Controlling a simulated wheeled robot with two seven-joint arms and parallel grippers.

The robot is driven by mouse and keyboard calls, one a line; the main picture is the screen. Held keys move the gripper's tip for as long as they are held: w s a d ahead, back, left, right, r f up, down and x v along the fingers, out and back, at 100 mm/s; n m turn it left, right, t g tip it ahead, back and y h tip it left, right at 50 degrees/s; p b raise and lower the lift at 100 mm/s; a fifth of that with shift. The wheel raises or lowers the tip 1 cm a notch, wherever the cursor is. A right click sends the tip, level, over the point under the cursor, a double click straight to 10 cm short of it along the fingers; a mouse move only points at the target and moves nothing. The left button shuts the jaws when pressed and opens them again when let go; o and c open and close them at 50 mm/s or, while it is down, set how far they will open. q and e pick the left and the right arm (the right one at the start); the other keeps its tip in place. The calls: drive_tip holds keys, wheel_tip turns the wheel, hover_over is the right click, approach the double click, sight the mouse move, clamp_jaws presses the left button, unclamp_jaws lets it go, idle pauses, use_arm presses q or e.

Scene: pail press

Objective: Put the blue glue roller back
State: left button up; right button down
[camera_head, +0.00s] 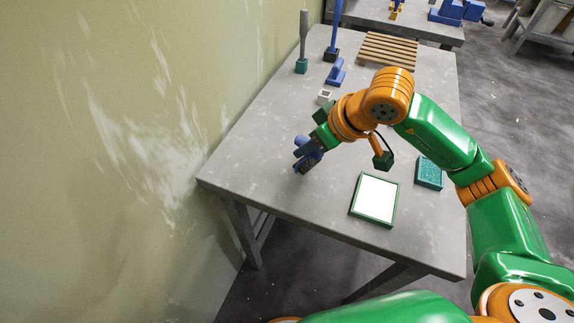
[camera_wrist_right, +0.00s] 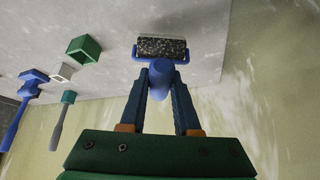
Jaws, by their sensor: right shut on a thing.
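The blue glue roller (camera_wrist_right: 160,50) has a blue handle and frame around a dark speckled roll. My right gripper (camera_head: 313,153) is shut on its handle. In the wrist view, both fingers (camera_wrist_right: 161,82) close on the handle and the roll points away from the palm. In the head view, the roller (camera_head: 302,157) is by the table's left edge, partly hidden by the gripper; I cannot tell whether it touches the table. A green hollow block (camera_wrist_right: 84,50) stands on the table nearby, partly hidden behind my wrist in the head view. My left gripper is out of view.
A small white block (camera_head: 323,97), a blue tool (camera_head: 336,73) and two upright handled tools (camera_head: 303,38) (camera_head: 334,38) stand farther back. A slatted wooden rack (camera_head: 388,50) lies behind. A green-framed white panel (camera_head: 374,198) and a teal tray (camera_head: 429,173) lie at the front right.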

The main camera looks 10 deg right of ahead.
sight(305, 158)
drive_tip(key=f, duration=0.2)
drive_tip(key=f+b, duration=0.1)
drive_tip(key=shift+w+d+f, duration=0.15)
drive_tip(key=shift+d+f, duration=0.05)
drive_tip(key=shift+f, duration=0.2)
drive_tip(key=shift+s+a+r, duration=0.2)
drive_tip(key=shift+a, duration=0.15)
drive_tip(key=shift+d+f+b, duration=0.15)
drive_tip(key=shift+f+b, duration=0.05)
drive_tip(key=shift+b, duration=0.1)
drive_tip(key=c, duration=0.6)
unclamp_jaws()
drive_tip(key=shift+w+d, duration=0.1)
drive_tip(key=shift+c, duration=0.2)
